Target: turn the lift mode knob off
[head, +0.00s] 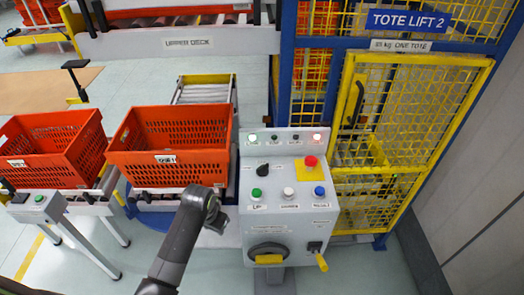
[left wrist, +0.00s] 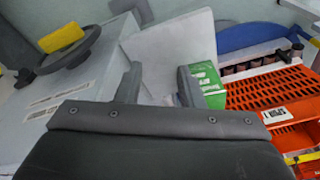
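The grey control panel (head: 290,210) stands in front of the caged lift. A small black rotary knob (head: 263,169) sits on its upper left face, with small labels at its sides; I take it for the lift mode knob. Its labels are too small to read. My left gripper (head: 217,214) is beside the panel's left edge, lower than the knob and apart from it. In the left wrist view the left gripper's two fingers (left wrist: 160,86) stand apart with nothing held between them. The knob does not show in that view. My right gripper is not in view.
The panel also has a red emergency button (head: 311,161), green (head: 256,194), white (head: 289,192) and blue (head: 320,191) buttons, a handwheel (head: 268,249) and a yellow-handled lever (head: 320,261). An orange tote (head: 180,172) stands left of the panel. A yellow cage door (head: 413,140) is at right.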

